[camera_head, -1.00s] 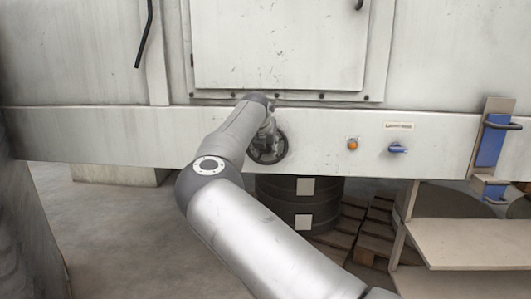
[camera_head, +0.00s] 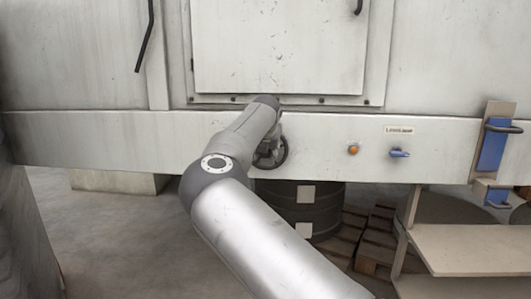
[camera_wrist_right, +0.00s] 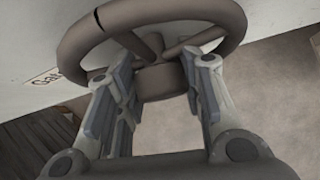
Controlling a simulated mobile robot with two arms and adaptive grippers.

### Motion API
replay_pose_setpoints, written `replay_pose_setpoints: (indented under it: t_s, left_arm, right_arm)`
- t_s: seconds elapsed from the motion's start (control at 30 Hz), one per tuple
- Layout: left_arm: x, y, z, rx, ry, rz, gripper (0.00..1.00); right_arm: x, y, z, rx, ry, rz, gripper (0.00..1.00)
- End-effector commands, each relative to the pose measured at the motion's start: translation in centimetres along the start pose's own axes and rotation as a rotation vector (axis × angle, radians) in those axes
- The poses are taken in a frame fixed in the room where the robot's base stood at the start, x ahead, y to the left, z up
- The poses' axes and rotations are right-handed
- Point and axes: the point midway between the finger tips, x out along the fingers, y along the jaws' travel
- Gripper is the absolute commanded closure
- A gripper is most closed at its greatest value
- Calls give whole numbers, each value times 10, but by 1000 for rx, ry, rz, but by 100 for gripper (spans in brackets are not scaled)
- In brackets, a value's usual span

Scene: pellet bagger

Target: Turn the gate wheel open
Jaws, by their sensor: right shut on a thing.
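The gate wheel (camera_head: 279,153) is a small dark handwheel on the white lower panel of the machine. In the head view my right arm and wrist cover much of it. In the right wrist view the wheel (camera_wrist_right: 75,44) shows large, with its round rim, spokes and hub, and a dark mark on the rim at upper left. My right gripper (camera_wrist_right: 163,62) has its two fingers on either side of the hub and spokes, shut on the wheel. In the head view its fingers (camera_head: 268,150) are mostly hidden. My left gripper is out of view.
An orange button (camera_head: 353,149) and a blue handle (camera_head: 399,153) sit on the panel right of the wheel. A dark drum (camera_head: 290,205) stands below. A wooden shelf (camera_head: 480,250) and blue clamps (camera_head: 493,150) are at right. Pallets (camera_head: 350,240) lie behind.

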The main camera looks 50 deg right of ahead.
Motion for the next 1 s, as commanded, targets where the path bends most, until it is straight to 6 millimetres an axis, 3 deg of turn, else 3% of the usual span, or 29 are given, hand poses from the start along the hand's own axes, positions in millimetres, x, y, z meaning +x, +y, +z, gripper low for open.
replay_pose_setpoints:
  t_s: [0.07,0.1,0.23,0.67,1.0]
  left_arm:
    - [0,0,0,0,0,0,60]
    - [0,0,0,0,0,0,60]
    - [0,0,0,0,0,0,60]
    - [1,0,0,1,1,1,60]
    - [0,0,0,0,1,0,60]
  right_arm:
    - [1,0,-3,4,8,1,100]
    - [1,0,-3,4,8,1,59]
    - [1,0,-2,3,5,1,43]
    - [-8,1,0,1,1,1,42]
    - [-76,2,0,2,-1,2,42]
